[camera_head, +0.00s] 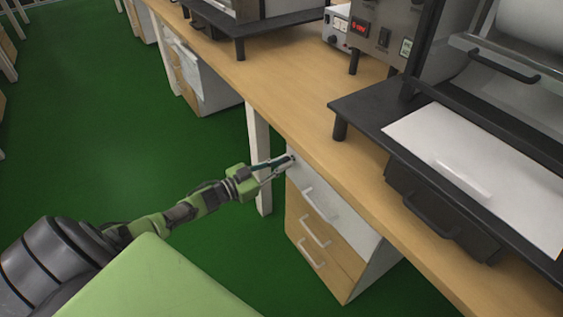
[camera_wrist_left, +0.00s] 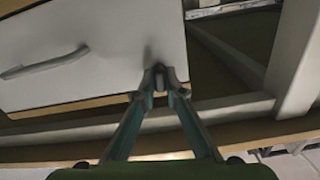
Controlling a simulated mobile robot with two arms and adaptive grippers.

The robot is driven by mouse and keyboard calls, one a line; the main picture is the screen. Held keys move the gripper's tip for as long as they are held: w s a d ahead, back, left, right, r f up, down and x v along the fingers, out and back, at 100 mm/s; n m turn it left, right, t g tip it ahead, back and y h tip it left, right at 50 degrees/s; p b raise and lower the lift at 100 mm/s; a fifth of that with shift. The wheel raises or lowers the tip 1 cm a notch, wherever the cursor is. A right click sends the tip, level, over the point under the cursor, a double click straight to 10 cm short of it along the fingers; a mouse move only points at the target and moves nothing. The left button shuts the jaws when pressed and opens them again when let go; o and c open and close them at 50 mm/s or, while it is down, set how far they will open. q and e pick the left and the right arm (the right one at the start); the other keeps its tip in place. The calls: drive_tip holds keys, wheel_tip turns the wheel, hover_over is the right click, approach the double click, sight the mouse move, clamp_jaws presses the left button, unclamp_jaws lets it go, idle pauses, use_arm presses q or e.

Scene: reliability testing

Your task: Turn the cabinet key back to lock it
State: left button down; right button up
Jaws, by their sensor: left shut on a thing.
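The cabinet (camera_head: 336,262) stands under the wooden worktop, with a white top drawer front (camera_head: 333,203) and wooden drawers below it. My left gripper (camera_head: 284,163) reaches the upper left corner of the white front. In the left wrist view the same white front (camera_wrist_left: 100,55) shows with the worktop edge at the bottom of the picture. The left fingertips (camera_wrist_left: 160,78) are closed together on the small dark key (camera_wrist_left: 158,70) at the front's edge. The key is mostly hidden between the fingers, so I cannot tell its turn angle. My right gripper is not in view.
The wooden worktop (camera_head: 290,95) runs above the cabinet, and a pale table leg (camera_head: 259,150) stands just left of it. The white drawer's handle (camera_head: 319,205) sticks out near the gripper. Black-framed equipment (camera_head: 440,215) stands on the worktop. The green floor (camera_head: 120,120) at left is clear.

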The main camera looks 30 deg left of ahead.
use_arm(q)
drive_tip(key=shift+n, duration=0.6)
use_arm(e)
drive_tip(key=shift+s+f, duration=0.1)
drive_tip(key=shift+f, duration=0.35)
use_arm(q)
drive_tip(key=shift+n, duration=0.3)
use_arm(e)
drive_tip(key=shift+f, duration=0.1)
use_arm(q)
drive_tip(key=c, duration=2.1)
unclamp_jaws()
drive_tip(key=v, duration=1.2)
drive_tip(key=shift+f, duration=0.1)
